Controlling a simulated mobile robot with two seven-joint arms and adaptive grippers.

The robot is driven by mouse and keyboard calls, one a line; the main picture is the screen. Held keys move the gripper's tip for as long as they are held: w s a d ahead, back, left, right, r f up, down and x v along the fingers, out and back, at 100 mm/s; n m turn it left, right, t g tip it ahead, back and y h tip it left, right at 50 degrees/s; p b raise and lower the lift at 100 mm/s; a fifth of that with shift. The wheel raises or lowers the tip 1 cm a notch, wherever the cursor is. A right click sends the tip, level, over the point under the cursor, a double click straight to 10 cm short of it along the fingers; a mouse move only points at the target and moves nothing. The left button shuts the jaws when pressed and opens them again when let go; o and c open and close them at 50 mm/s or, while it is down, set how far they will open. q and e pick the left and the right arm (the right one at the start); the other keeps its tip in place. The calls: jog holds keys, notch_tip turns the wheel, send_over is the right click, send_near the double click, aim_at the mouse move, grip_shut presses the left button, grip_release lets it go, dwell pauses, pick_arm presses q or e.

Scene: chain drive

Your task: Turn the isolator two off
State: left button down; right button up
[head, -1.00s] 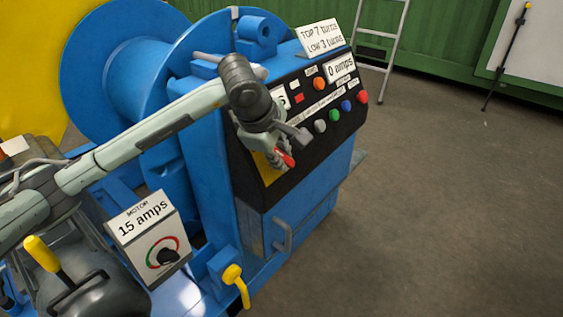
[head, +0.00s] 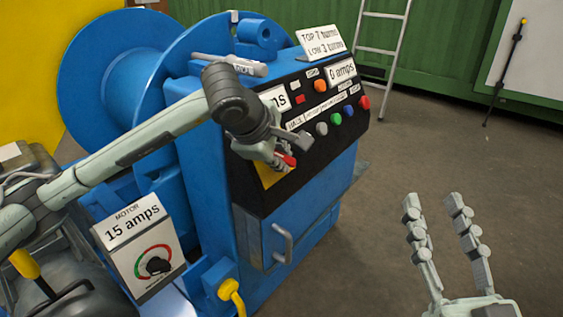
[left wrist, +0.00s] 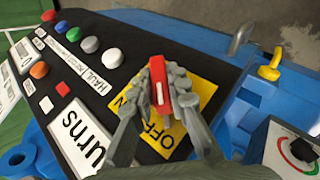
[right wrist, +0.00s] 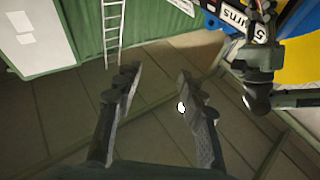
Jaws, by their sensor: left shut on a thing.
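The isolator is a red handle (head: 287,160) on a yellow plate (head: 268,177) at the lower left of the black control panel. My left gripper (head: 280,155) is shut on this handle. In the left wrist view the red handle (left wrist: 160,93) stands between my fingers, and the yellow plate (left wrist: 203,90) around it reads OFF. The ON lettering is mostly hidden by a finger. No isolator number is readable. My right gripper (head: 445,205) is open and empty in the air, well right of the machine.
The panel carries several coloured buttons (head: 335,119) and signs such as 0 amps (head: 341,70). A motor box (head: 146,247) with a dial stands at the lower left, by a yellow lever (head: 229,288). A ladder (head: 384,40) leans at the back. Floor (head: 430,150) to the right is clear.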

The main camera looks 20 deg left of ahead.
jog(key=shift+s+r+t, duration=0.15)
jog(key=shift+r+t, duration=0.15)
jog(key=shift+r, duration=0.1)
pick_arm(q)
jog(key=c, duration=1.5)
grip_release()
jog(key=v, duration=1.2)
jog(key=shift+s, duration=0.1)
